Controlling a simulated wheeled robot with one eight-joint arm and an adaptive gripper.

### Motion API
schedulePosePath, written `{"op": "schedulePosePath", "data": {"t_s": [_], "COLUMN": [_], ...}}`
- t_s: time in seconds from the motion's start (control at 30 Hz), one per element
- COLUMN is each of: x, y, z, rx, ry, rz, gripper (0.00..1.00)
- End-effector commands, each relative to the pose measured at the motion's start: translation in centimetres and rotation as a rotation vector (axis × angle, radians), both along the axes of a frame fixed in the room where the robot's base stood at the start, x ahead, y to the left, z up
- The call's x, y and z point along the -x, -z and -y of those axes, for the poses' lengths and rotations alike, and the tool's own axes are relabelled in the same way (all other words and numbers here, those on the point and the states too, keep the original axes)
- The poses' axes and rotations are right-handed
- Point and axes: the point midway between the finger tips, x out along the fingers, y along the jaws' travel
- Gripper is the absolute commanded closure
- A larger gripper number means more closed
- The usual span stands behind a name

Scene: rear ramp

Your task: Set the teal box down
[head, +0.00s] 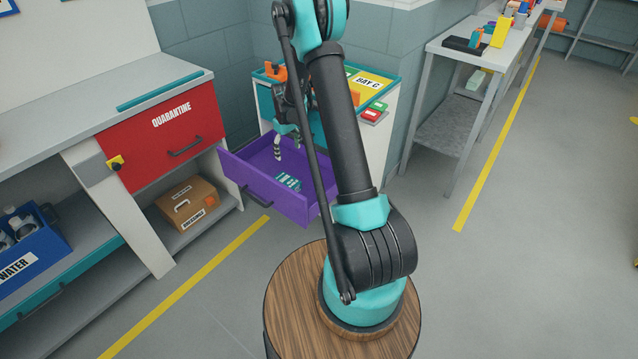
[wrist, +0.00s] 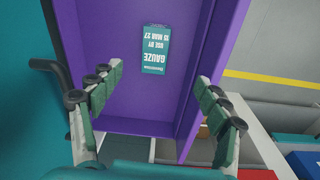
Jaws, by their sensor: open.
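The teal box (head: 288,181), labelled GAUZE, lies flat on the floor of the open purple drawer (head: 262,187). In the wrist view the teal box (wrist: 158,50) lies beyond my fingertips, apart from both fingers. My gripper (head: 277,147) is in the drawer area, pointing down, partly screened by my arm in the head view. In the wrist view my gripper (wrist: 160,80) is open, its fingers wide apart with nothing between them. Part of the drawer is hidden behind my arm in the head view.
A red QUARANTINE drawer front (head: 165,135) is under the left counter, with a cardboard box (head: 188,202) on the shelf below. A blue WATER crate (head: 30,240) stands at far left. The floor at right is clear.

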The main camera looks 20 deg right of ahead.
Motion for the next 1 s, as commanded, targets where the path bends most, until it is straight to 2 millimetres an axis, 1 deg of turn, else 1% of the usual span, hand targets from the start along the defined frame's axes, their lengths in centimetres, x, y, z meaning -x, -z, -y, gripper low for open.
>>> {"op": "schedulePosePath", "data": {"t_s": [0.03,0.2,0.37,0.47,0.5,0.57,0.73,0.87,1.0], "x": [1.2,5.0,9.2,12.0,13.2,14.9,20.1,24.2,28.5], "y": [-1.8,-6.4,-10.0,-11.9,-12.5,-13.4,-15.3,-16.0,-16.2], "z": [0.2,0.8,1.4,1.7,1.9,2.0,2.5,2.8,3.1], "rx": [-0.002,-0.01,-0.019,-0.026,-0.029,-0.033,-0.048,-0.06,-0.075], "ry": [0.02,0.088,0.151,0.191,0.206,0.23,0.296,0.346,0.401], "rz": [0.012,0.051,0.088,0.111,0.12,0.135,0.173,0.202,0.234], "gripper": [0.24,0.24,0.24,0.24,0.24,0.24,0.24,0.24,0.24]}}
